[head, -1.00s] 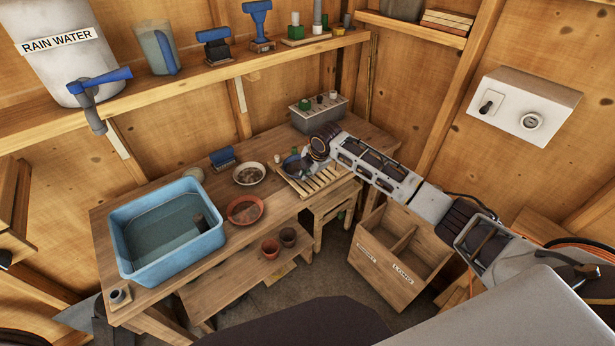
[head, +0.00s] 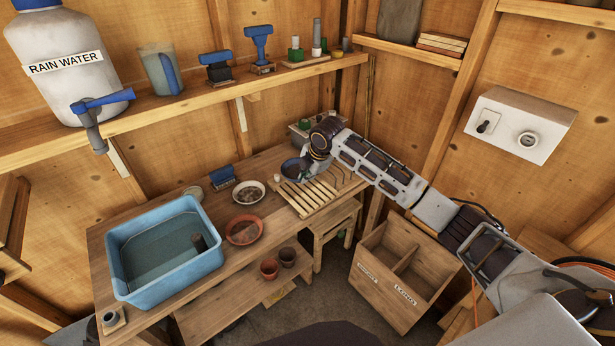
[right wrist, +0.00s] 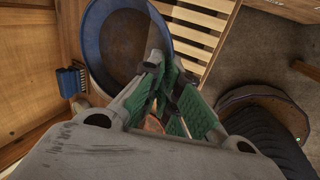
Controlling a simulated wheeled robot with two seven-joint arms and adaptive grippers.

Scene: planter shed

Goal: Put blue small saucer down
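The blue small saucer (head: 290,169) is at the back left end of the slatted wooden rack (head: 316,197) on the bench. My right gripper (head: 306,168) is at its right side in the head view. In the right wrist view the saucer (right wrist: 110,45) fills the upper left, and the green-padded fingers (right wrist: 161,68) are close together on its near rim. They look shut on that rim. The saucer appears a little above the bench, but the exact gap cannot be told. My left gripper is in neither view now.
A blue water tub (head: 165,250) stands at the bench's left. A terracotta saucer (head: 243,230), a cream saucer (head: 249,193) and a blue brush (head: 222,177) lie between it and the rack. A grey box (head: 303,130) stands behind. Most rack slats are bare.

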